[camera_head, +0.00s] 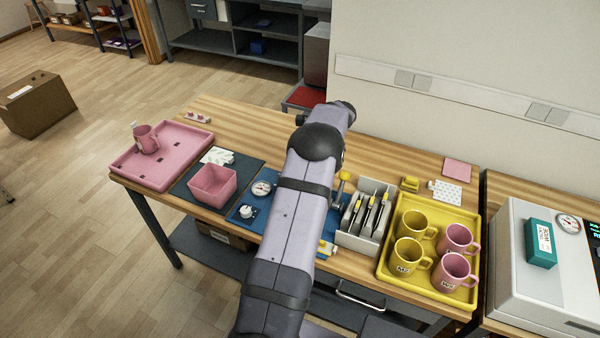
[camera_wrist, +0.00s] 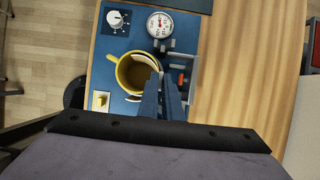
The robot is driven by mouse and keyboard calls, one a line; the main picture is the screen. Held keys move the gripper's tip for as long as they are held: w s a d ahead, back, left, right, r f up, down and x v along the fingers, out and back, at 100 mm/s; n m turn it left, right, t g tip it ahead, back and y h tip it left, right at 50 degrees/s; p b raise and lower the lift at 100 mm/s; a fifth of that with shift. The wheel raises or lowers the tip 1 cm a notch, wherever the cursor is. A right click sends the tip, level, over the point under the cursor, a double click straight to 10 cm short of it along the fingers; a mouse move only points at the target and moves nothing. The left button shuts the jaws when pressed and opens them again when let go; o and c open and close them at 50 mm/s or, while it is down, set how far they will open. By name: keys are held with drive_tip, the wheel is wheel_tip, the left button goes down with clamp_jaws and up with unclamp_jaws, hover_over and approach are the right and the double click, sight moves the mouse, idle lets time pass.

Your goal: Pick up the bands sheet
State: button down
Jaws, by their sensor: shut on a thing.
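I cannot pick out the bands sheet for certain. In the head view a white dotted sheet (camera_head: 452,194) and a pink sheet (camera_head: 457,171) lie at the back right of the bench. A white marked sheet (camera_head: 216,155) lies behind the pink bin. My gripper (camera_wrist: 160,77) shows in the wrist view and is hidden by my arm in the head view. Its narrow fingers are close together at the right wall of a yellow mug (camera_wrist: 122,79) and seem shut on that wall. The mug stands on the blue press base (camera_wrist: 112,44), handle to the upper left.
A grey rack (camera_head: 352,238) with several upright plates stands right of my arm. A yellow tray (camera_head: 390,268) holds yellow and pink mugs. At left are a pink bin (camera_head: 211,196) and a pink tray (camera_head: 185,143). The round gauge (camera_wrist: 160,24) is just beyond the mug.

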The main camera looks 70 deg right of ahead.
drive_tip(key=s+r+b, duration=0.4)
drive_tip(key=s+r, duration=0.2)
drive_tip(key=s, duration=0.6)
drive_tip(key=shift+s+r, duration=0.4)
drive_tip(key=shift+r+p, duration=0.2)
drive_tip(key=shift+p, duration=0.1)
drive_tip(key=shift+r+p, duration=1.85)
drive_tip(key=shift+p, duration=0.45)
drive_tip(key=shift+w, duration=0.1)
